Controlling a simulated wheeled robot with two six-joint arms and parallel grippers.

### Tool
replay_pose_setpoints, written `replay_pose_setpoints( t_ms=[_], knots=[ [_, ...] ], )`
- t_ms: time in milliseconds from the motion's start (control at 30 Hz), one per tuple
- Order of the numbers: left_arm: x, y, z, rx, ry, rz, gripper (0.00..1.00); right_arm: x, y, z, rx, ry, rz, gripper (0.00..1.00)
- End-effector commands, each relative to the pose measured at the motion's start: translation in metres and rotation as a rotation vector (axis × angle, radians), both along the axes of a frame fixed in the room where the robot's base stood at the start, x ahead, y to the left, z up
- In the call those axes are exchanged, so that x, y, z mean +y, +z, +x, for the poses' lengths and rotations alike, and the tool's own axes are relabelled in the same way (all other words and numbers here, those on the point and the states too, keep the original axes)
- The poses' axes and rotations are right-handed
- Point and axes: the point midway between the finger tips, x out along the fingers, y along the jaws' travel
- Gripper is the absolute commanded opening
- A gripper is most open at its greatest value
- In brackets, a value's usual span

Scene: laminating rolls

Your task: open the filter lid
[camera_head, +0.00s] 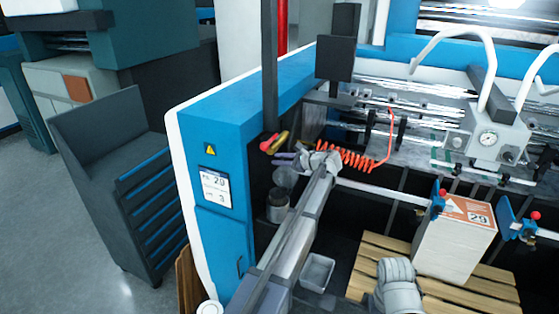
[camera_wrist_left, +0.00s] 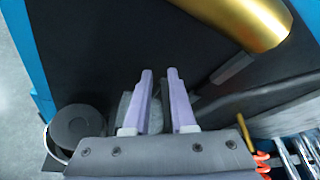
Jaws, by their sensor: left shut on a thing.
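My left gripper (camera_head: 281,158) reaches the dark recess in the blue machine's end. In the left wrist view its two pale purple fingers (camera_wrist_left: 159,78) stand close together with a narrow gap. They are shut on a grey, see-through cup-like part, which I take to be the filter lid (camera_wrist_left: 155,115); the left finger hides much of it. In the head view this clear cup (camera_head: 286,178) hangs just under the fingers. How far the lid is turned or opened cannot be seen. My right gripper is not in view.
A gold cylinder (camera_wrist_left: 240,18) lies close beyond the fingers. A round dark-topped jar (camera_wrist_left: 75,128) stands at lower left, also in the head view (camera_head: 277,207). An orange coiled hose (camera_head: 350,160) runs right of the gripper. A boxy stack (camera_head: 455,245) sits on a wooden pallet.

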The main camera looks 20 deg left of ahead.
Motion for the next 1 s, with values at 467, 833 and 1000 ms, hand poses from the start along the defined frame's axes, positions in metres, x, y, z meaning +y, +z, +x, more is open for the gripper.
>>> replay_pose_setpoints(
  t_ms=[467,833,1000],
  knots=[
    [-0.001,-0.002,0.0,-0.002,0.0,-0.007,0.4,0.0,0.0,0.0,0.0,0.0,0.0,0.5],
    [-0.011,0.004,-0.002,-0.001,-0.002,-0.006,0.4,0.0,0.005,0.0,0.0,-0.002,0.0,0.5],
    [-0.037,0.014,-0.008,-0.002,-0.003,-0.005,0.4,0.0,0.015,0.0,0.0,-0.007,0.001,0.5]
  ],
)
